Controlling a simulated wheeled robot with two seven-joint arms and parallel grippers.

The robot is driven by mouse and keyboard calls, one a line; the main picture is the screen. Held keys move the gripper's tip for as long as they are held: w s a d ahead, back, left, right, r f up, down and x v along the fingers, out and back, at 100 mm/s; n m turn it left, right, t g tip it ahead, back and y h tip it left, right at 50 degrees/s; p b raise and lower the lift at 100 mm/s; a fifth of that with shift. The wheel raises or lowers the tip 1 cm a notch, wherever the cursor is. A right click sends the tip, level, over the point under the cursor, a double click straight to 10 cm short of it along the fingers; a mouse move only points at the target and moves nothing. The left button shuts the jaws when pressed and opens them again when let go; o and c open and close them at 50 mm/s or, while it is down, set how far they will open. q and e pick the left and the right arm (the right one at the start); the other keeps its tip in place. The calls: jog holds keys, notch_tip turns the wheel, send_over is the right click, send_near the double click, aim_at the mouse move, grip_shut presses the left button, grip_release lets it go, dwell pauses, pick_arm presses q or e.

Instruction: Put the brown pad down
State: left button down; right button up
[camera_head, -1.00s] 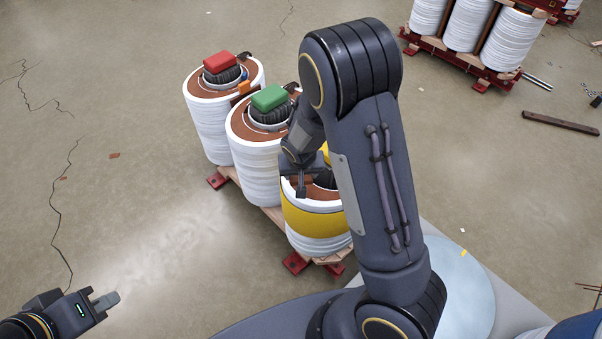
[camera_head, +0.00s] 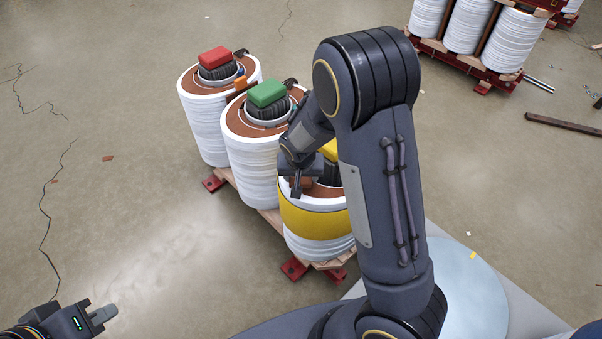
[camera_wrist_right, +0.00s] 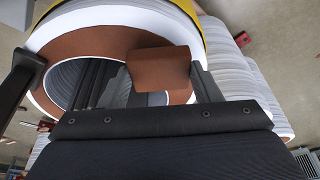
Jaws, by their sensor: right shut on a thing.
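The brown pad (camera_wrist_right: 158,70) is a small rounded block held at the fingers of my right gripper (camera_head: 298,188), which is shut on it. In the right wrist view it lies over the brown ring-shaped top (camera_wrist_right: 85,48) of the nearest white roll, beside the round central opening. I cannot tell whether the pad touches that top. The roll (camera_head: 318,245) has a yellow band, and a yellow block (camera_head: 330,150) sits at its centre, partly hidden by my right arm. My left gripper (camera_head: 98,316) is low at the left, far from the rolls; its finger gap is unclear.
Two more white rolls stand in line behind, topped by a green block (camera_head: 267,94) and a red block (camera_head: 215,57). They share a wooden pallet (camera_head: 265,212) with red feet. Another loaded rack (camera_head: 470,66) stands far right.

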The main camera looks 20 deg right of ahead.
jog(key=shift+f+b, duration=0.55)
jog(key=shift+f, duration=0.3)
jog(key=o, duration=1.1)
jog(key=shift+r, duration=0.1)
jog(key=shift+o, duration=0.2)
jog(key=shift+r, duration=0.1)
jog(key=p+v, duration=0.2)
jog(key=v, duration=0.5)
jog(key=shift+s+r, duration=0.2)
jog(key=shift+r, duration=0.05)
jog(key=shift+a, duration=0.1)
